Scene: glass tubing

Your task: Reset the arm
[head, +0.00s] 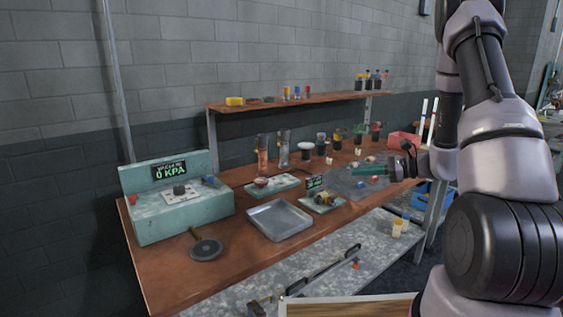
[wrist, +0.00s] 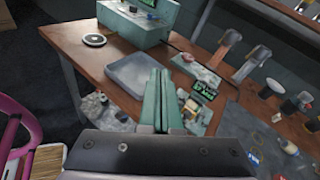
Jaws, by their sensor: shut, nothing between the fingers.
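My gripper (head: 371,170) is at the right end of the workbench (head: 165,265) in the head view, extended from my arm at the right edge. Its green fingers point left over the bench. In the wrist view my gripper (wrist: 161,78) shows its two long green fingers pressed side by side, shut with nothing between them. In that view the fingertips overlap the right side of the grey tray (wrist: 125,78). The tray (head: 279,220) lies on the bench, left of my gripper in the head view, and looks empty.
A teal gauge box (head: 185,225) reading "0 KPA" stands at the bench's left end, with a round dark pad (head: 206,249) before it. Glass cylinders (head: 263,155) and dark jars stand at the back, under a raised shelf (head: 300,102). A lower grey shelf (head: 310,275) runs below the front edge.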

